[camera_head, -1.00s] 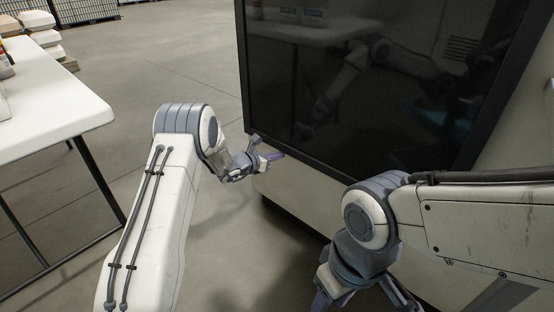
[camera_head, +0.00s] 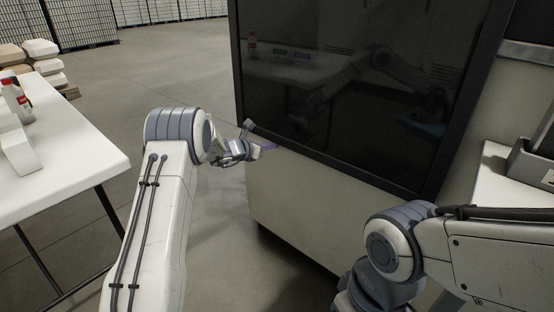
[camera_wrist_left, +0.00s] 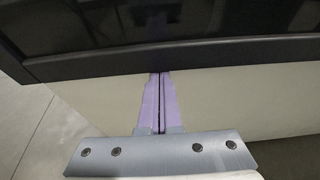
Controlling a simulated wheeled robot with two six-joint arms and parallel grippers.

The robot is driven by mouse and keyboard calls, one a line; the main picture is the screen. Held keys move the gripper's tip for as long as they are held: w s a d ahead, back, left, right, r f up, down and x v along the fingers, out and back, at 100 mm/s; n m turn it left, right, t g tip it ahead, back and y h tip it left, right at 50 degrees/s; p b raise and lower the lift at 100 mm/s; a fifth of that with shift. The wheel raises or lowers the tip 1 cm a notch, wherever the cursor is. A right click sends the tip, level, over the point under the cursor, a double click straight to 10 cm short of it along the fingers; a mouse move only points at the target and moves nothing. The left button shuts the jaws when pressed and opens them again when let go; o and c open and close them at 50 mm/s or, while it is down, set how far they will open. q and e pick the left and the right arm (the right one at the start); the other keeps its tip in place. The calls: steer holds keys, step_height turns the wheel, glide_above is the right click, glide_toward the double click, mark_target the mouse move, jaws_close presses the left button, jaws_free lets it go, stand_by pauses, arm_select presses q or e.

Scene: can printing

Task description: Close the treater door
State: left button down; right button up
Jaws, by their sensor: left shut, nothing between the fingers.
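The treater door (camera_head: 340,85) is a large dark glossy panel in a black frame, on the front of a pale machine. I cannot tell whether it sits fully flush. My left gripper (camera_head: 269,147) is at the door's lower left, by the bottom edge of the frame. In the left wrist view its purple fingers (camera_wrist_left: 160,76) are pressed together and empty, with their tips just below the frame's lower bar (camera_wrist_left: 170,58). I cannot tell whether they touch it. My right arm is at the lower right; its fingers are out of the picture.
A white table (camera_head: 75,150) with bottles and boxes stands at the left. A pale counter (camera_head: 490,190) with a grey box (camera_head: 535,150) is at the right. Stacked pallets (camera_head: 85,25) stand far back. The floor between table and machine is open.

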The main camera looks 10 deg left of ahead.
mark_target(272, 28)
arm_select(q)
step_height(272, 28, up, 37)
steer(key=p, duration=2.3)
steer(key=shift+a, duration=0.1)
steer(key=shift+r, duration=0.25)
